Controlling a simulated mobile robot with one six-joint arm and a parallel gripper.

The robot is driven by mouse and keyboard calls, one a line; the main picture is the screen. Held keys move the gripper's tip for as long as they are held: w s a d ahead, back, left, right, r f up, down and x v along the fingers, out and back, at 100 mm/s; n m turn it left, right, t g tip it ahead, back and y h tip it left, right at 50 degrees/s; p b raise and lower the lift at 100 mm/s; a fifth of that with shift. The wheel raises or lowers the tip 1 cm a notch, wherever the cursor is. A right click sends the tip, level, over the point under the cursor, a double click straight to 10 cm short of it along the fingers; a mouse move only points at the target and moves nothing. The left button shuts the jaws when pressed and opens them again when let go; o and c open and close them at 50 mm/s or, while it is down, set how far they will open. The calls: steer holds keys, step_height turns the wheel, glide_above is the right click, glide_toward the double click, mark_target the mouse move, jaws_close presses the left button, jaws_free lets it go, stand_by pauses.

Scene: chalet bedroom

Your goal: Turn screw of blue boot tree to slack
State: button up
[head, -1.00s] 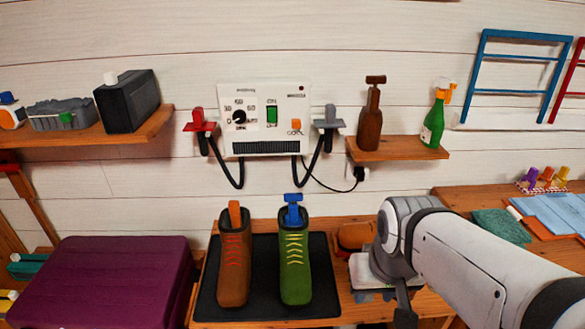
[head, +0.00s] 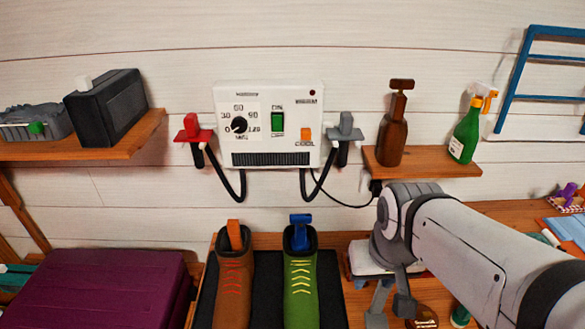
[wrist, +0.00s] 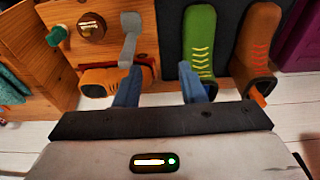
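The blue boot tree (head: 301,232) stands in the top of the green boot (head: 300,290), with its blue T-shaped screw handle upright. An orange boot tree (head: 234,234) is in the brown boot (head: 233,285) to the left. My gripper (head: 371,282) is to the right of the green boot, partly hidden by my arm in the head view. In the wrist view my gripper (wrist: 160,88) is open, its two blue-grey fingers apart and nothing held between them. One finger overlaps the near end of the green boot (wrist: 201,45), and the blue screw is not clearly visible there.
Both boots stand on a black mat (head: 265,275). A white dryer box (head: 268,125) with two hoses hangs behind. A purple case (head: 105,290) is at left. A shelf (head: 425,160) holds bottles. A wooden bench (wrist: 60,90) carries small items beside the gripper.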

mark_target(301, 216)
steer(key=shift+o, duration=0.4)
